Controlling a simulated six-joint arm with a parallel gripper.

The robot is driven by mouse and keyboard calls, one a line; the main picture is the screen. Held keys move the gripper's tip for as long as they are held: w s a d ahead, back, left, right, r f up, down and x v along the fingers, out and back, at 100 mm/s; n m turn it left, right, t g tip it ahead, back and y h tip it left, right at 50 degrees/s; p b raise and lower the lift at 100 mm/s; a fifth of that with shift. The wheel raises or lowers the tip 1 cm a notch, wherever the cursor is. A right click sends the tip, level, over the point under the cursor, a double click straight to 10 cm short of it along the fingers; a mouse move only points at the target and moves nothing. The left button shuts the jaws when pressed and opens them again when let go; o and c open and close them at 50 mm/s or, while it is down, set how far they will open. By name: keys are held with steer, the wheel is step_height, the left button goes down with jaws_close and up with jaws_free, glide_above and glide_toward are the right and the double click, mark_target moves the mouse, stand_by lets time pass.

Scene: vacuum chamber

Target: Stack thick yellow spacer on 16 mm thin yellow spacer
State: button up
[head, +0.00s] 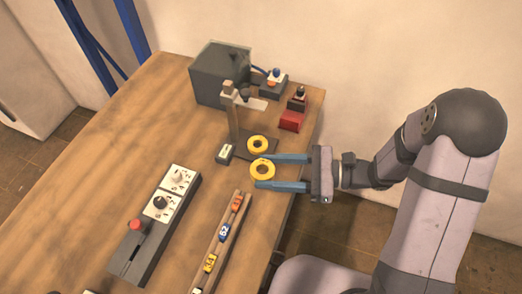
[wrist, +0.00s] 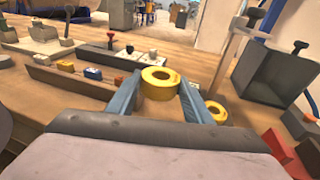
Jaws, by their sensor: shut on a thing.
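My gripper (head: 256,171) is shut on the thick yellow spacer (head: 253,169), a ring with a tall side wall. In the wrist view the thick spacer (wrist: 159,92) sits level between the two blue fingertips (wrist: 160,79). The other ring, the thin yellow spacer (head: 249,145), lies on the dark base of a stand, just beyond the upper finger in the head view. In the wrist view the thin spacer (wrist: 215,121) shows at the right, partly hidden by the right finger. The two rings are apart. I cannot tell how high the held one is above the table.
The stand's upright post (head: 234,122) and side arm rise close behind the thin spacer. A grey box chamber (head: 220,75) and a red block (head: 290,121) stand farther back. A wooden rack (head: 219,245) with small coloured parts and a control panel (head: 149,229) lie in front and left.

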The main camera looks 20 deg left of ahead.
steer(key=f+b, duration=0.1)
steer(key=a+f+b, duration=0.1)
steer(key=b, duration=0.1)
steer(key=shift+w+a+f+n+g, duration=0.2)
steer(key=shift+f+n+g, duration=0.1)
steer(key=shift+f+g, duration=0.1)
steer(key=w+a+b, duration=0.1)
steer(key=b, duration=0.1)
steer(key=w+a+b, duration=0.1)
steer(key=w, duration=0.1)
steer(key=shift+g+b, duration=0.3)
steer(key=shift+b, duration=0.1)
step_height(320, 180, up, 8)
steer(key=m+t, duration=0.1)
steer(key=t, duration=0.1)
glide_above(264, 144)
steer(key=shift+s+r, duration=0.1)
steer(key=shift+r, duration=0.05)
steer(key=shift+m, duration=0.3)
steer(key=shift+f, duration=5.05)
steer(key=shift+f+b, duration=0.35)
steer(key=shift+f, duration=0.1)
